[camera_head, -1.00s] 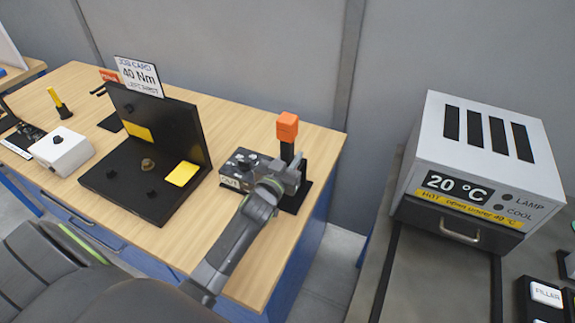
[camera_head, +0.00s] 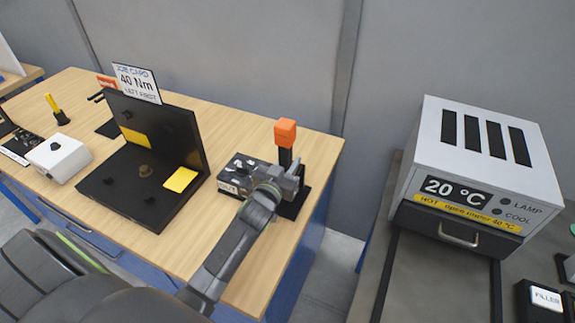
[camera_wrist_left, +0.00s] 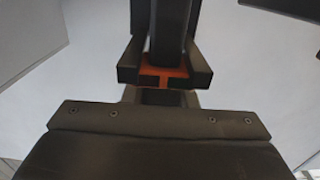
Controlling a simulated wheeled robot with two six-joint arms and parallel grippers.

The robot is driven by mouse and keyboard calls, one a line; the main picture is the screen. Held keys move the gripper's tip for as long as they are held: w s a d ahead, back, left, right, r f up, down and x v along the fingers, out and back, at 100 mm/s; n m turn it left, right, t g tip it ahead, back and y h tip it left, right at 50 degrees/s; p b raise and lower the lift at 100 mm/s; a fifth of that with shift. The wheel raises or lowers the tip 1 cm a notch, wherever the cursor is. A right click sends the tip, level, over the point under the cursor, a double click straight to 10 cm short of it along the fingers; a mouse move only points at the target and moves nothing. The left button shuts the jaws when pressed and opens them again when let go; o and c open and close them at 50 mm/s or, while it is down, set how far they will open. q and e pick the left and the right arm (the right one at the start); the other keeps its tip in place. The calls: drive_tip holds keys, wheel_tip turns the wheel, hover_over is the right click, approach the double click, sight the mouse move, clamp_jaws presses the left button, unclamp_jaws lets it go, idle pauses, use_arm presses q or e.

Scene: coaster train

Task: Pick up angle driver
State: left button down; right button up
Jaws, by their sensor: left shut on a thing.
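The angle driver (camera_head: 285,133) stands upright at the right end of the workbench, with an orange block on top and a dark shaft below. Its lower part is hidden behind my left gripper (camera_head: 292,178), which is shut on the shaft below the orange top. In the left wrist view, the gripper's fingers (camera_wrist_left: 165,75) close around the dark shaft (camera_wrist_left: 172,28), with an orange part showing between them. A black stand (camera_head: 295,207) is at the driver's foot; whether the driver still touches it is hidden. My right gripper is not in view.
A dark box with small parts (camera_head: 240,172) sits just left of the gripper. A black fixture with yellow pads (camera_head: 140,195) and a job card (camera_head: 138,82) stand further left. A grey oven (camera_head: 480,170) reading 20 °C stands right, across a gap.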

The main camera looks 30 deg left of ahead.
use_arm(q)
wheel_tip(320, 180, up, 2)
drive_tip(key=shift+w+r, duration=0.1)
drive_tip(key=shift+r, duration=0.95)
drive_tip(key=b, duration=0.5)
approach(289, 152)
drive_tip(key=s+a+f, duration=0.1)
drive_tip(key=s+f, duration=0.2)
drive_tip(key=s, duration=0.2)
drive_tip(key=shift+s, duration=0.2)
drive_tip(key=c, duration=1.7)
unclamp_jaws()
clamp_jaws()
